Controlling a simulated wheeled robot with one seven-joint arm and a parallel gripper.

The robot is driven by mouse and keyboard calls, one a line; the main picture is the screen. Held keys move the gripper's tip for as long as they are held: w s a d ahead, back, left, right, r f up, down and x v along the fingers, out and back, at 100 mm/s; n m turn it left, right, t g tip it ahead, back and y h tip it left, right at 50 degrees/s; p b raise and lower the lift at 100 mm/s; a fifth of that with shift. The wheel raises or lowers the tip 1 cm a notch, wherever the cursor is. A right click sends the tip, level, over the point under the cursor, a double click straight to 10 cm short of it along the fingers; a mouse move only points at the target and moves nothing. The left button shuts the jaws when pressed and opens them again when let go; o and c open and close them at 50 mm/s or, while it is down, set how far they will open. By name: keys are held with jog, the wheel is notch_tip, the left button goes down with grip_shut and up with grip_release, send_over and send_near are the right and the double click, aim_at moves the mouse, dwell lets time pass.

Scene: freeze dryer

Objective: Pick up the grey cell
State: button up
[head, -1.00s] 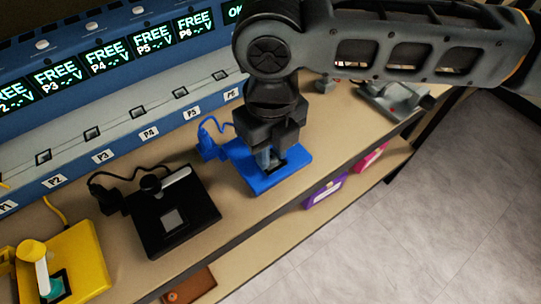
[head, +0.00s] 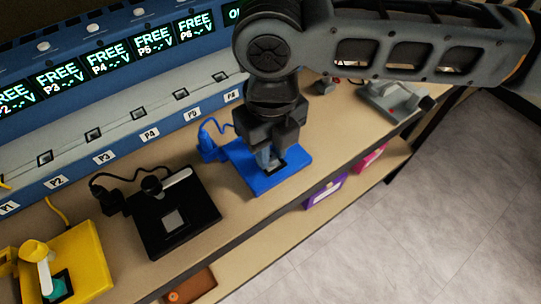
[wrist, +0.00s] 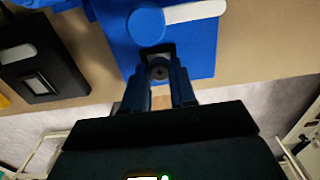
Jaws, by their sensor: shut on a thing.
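My gripper (head: 266,157) points down over the blue holder (head: 248,178), with its fingertips at the dark slot there. In the wrist view my gripper (wrist: 158,80) has its two fingers closed on a small grey piece, the grey cell (wrist: 158,72), at the holder's slot. The cell is mostly hidden by the fingers. I cannot tell whether it is clear of the slot. The blue holder also shows in the wrist view (wrist: 190,45), with a round blue knob and a white strip beside the slot.
A black holder (head: 150,232) with a light square and a yellow holder (head: 85,262) stand to the left. A blue panel with lit displays (head: 110,62) runs along the back. A grey device (head: 392,100) stands at the right. A lower shelf holds a purple box (head: 325,193).

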jog(key=shift+r+p, duration=1.8)
jog(key=shift+r, duration=0.45)
